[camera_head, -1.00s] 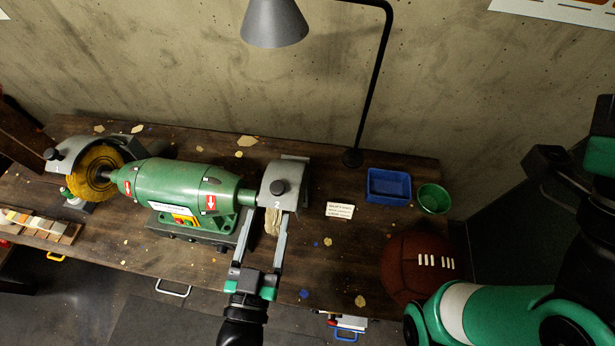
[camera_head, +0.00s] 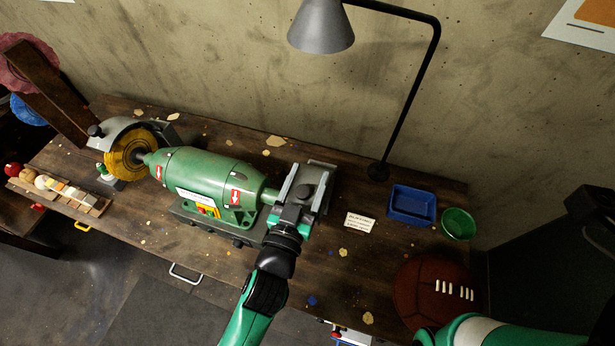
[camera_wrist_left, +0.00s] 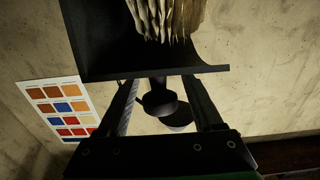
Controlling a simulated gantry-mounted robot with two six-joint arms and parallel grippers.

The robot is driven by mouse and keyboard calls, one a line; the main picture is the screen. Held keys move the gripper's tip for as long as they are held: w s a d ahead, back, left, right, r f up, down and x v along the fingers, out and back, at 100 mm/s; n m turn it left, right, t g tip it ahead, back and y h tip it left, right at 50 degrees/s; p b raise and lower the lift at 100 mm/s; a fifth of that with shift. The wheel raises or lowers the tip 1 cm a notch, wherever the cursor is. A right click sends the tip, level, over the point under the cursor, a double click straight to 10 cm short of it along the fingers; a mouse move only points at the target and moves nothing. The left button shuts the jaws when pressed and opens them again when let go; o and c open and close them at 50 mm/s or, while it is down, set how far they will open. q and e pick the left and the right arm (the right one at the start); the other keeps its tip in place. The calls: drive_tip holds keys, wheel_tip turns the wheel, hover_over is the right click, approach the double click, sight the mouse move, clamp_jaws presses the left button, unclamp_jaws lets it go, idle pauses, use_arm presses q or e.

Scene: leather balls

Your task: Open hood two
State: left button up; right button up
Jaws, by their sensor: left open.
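Hood two is the grey hood (camera_head: 321,199) at the right end of the green grinder (camera_head: 210,176). In the left wrist view its dark shell (camera_wrist_left: 100,45) shows with the pale strands of the buffing wheel (camera_wrist_left: 168,16) under it. My left gripper (camera_head: 304,184) is over the hood, its fingers open on either side of the hood's black knob (camera_wrist_left: 158,103). I cannot tell whether the fingers touch the knob. In the head view the gripper hides most of the knob and the wheel. My right arm (camera_head: 500,330) shows at the lower right; its gripper is not in view.
A second grey hood with a black knob (camera_head: 95,131) stands over a yellow wheel (camera_head: 128,155) at the left. A lamp (camera_head: 321,28) hangs above. A blue tray (camera_head: 410,205), green bowl (camera_head: 458,224) and leather ball (camera_head: 432,286) are at the right.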

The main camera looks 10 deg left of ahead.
use_arm(q)
clamp_jaws()
idle(0.3)
idle(1.1)
